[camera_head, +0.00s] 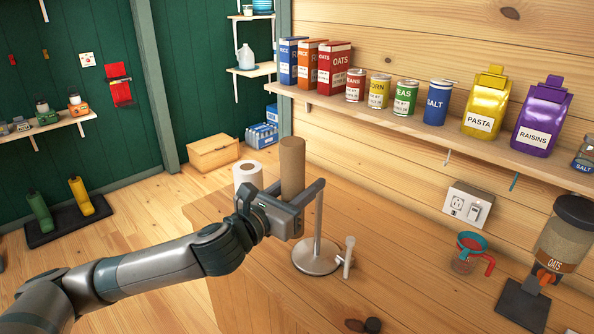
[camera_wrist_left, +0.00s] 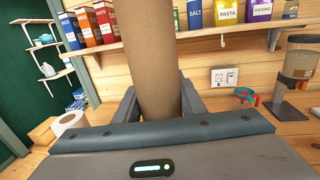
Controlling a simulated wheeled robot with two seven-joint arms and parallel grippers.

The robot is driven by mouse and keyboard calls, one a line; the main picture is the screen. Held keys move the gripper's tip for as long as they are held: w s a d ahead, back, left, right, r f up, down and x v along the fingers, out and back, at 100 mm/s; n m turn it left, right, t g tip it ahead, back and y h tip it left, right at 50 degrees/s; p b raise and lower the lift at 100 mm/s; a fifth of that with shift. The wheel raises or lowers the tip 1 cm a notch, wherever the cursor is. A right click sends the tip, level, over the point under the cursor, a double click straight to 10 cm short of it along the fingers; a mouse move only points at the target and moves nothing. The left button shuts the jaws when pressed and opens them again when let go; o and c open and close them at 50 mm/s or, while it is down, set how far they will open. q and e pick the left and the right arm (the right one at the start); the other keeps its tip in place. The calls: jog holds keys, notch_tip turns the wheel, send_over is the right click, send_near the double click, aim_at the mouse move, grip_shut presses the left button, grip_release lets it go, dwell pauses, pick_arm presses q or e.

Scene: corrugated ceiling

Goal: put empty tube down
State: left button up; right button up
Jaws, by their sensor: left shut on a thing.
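The empty tube (camera_head: 292,165) is a plain brown cardboard cylinder. My left gripper (camera_head: 306,196) is shut on it and holds it upright above the wooden counter (camera_head: 390,265). In the left wrist view the tube (camera_wrist_left: 148,60) rises between the two fingers (camera_wrist_left: 160,100) and runs out of the top of the picture. The tube's lower end is hidden behind the gripper. A metal stand (camera_head: 316,257) with a round base and upright rod is on the counter just right of my gripper. My right gripper is not in view.
A white paper roll (camera_head: 247,174) stands behind the gripper. A wall shelf (camera_head: 400,127) holds boxes, cans and bags. A measuring cup (camera_head: 466,258) and an oats dispenser (camera_head: 560,240) are at the right. The counter between stand and cup is mostly clear.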

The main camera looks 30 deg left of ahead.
pick_arm(q)
jog(key=s+d+f+n+y+b, duration=0.1)
jog(key=s+d+f+b, duration=0.1)
jog(key=f, duration=0.7)
jog(key=s+d+f+n+y+b, duration=0.1)
jog(key=s+d+f+y+b, duration=0.1)
jog(key=f, duration=0.7)
jog(key=s+d+b, duration=0.1)
jog(key=s+d, duration=0.1)
jog(key=s, duration=0.1)
jog(key=shift+s, duration=0.15)
